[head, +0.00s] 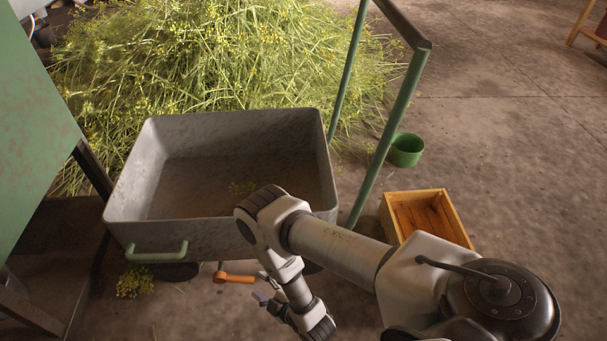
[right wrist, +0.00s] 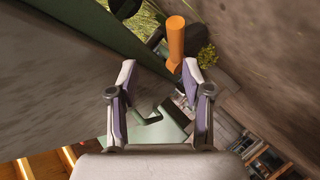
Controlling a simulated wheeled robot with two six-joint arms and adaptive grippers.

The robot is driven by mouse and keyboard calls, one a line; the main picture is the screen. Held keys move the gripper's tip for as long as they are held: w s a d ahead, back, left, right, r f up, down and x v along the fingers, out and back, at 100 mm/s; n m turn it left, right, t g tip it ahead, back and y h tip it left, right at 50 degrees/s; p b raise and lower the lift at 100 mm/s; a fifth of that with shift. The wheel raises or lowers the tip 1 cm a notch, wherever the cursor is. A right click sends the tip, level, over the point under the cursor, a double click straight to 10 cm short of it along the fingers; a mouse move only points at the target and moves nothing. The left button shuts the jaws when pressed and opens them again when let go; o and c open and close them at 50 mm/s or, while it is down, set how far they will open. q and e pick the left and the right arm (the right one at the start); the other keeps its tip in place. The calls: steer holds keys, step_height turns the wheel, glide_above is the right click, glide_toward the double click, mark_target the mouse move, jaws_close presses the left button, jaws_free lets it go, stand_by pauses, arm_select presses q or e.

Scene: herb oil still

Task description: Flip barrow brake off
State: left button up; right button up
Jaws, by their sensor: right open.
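The barrow (head: 222,234) is a grey metal tub with a green front grip (head: 156,254) and a green push frame (head: 391,133) at its right. The orange brake lever (head: 235,278) sticks out below the tub's near side, lying about level and pointing left in the head view. My right gripper (head: 264,287) is low beside the lever's right end. In the right wrist view, my right gripper (right wrist: 158,66) is open and empty. The orange lever (right wrist: 175,42) appears beyond the fingertips, closer to the right finger; whether they touch is unclear. My left gripper is not in view.
A heap of cut yellow-green herbs (head: 220,60) lies behind the barrow. A green bucket (head: 405,150) and a wooden crate (head: 425,212) stand to the right. A green machine (head: 35,120) is close at the left. Bare floor (head: 510,130) extends at the right.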

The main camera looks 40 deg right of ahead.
steer(key=s+d+r+m+g+p, duration=0.2)
steer(key=s+r+g+p, duration=0.1)
steer(key=r+p, duration=0.5)
steer(key=s+d+r+m+g+h+p, duration=0.1)
steer(key=s+d+r+m+g+p, duration=0.1)
steer(key=r+p, duration=0.7)
steer(key=s+d+r+m+g+h+p, duration=0.1)
steer(key=s+d+r+m+g+p, duration=0.1)
steer(key=r+p, duration=0.7)
step_height(320, 180, up, 4)
steer(key=s+m+g, duration=0.1)
steer(key=s+g, duration=0.1)
steer(key=shift+s+f+m, duration=0.2)
steer(key=shift+s+m, duration=0.1)
steer(key=shift+s, duration=0.05)
steer(key=shift+f, duration=0.15)
